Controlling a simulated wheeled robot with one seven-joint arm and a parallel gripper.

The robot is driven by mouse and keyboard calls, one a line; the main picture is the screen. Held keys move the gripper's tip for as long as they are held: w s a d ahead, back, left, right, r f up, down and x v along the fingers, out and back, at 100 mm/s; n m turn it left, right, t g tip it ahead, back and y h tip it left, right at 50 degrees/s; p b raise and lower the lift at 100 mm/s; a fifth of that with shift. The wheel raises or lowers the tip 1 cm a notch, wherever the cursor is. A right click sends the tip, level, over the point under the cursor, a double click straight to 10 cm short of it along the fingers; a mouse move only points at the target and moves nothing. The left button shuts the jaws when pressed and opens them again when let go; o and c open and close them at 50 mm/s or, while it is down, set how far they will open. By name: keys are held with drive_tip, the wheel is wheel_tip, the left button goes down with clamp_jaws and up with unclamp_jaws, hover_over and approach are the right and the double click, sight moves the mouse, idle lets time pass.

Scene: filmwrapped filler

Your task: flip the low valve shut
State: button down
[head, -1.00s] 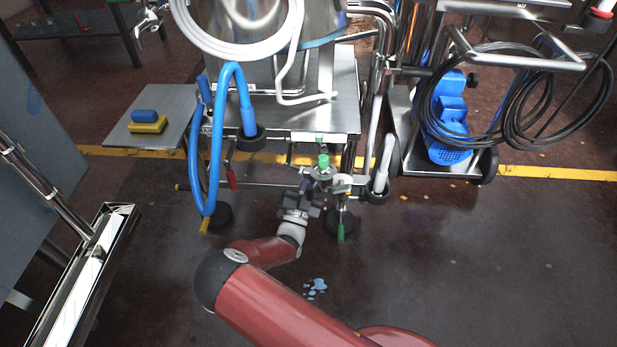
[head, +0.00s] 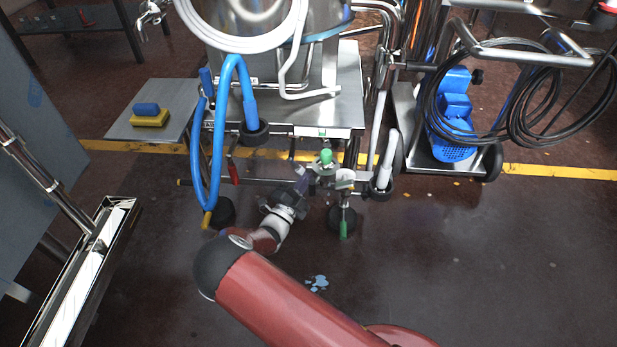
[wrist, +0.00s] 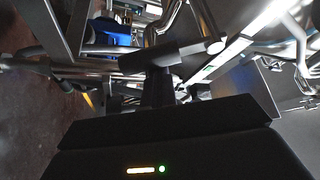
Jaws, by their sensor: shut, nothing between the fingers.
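Low on the steel machine's front frame are a green knob (head: 325,157) and, below it, a green-ended handle (head: 343,229) pointing down to the floor. A red lever (head: 234,173) hangs farther left on the same frame. I cannot tell for sure which of these is the low valve. My gripper (head: 303,180) is shut and empty, just left of the green-knobbed fitting; whether it touches is unclear. In the wrist view, my dark gripper (wrist: 160,72) points toward steel tubes and frame bars; no green handle is clearly visible there.
A blue hose (head: 196,160) loops down left of my gripper. Steel pipes (head: 384,165) stand to the right. A blue pump cart (head: 452,125) with coiled black cables is at the right. A grey plate (head: 120,122) is at left. The front floor is open.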

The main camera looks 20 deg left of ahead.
drive_tip(key=shift+s+a+f+m+g, duration=0.1)
drive_tip(key=shift+a+f+m+g, duration=0.15)
drive_tip(key=shift+a+m+g, duration=0.55)
drive_tip(key=shift+s+a+f+m+g, duration=0.15)
drive_tip(key=shift+a+f+m+g, duration=0.15)
drive_tip(key=shift+m, duration=1.05)
drive_tip(key=shift+s+a+f+m+g, duration=0.1)
drive_tip(key=shift+a+f+m+g, duration=0.15)
drive_tip(key=shift+a+m+g, duration=0.55)
drive_tip(key=shift+d+m, duration=0.25)
drive_tip(key=shift+d, duration=0.1)
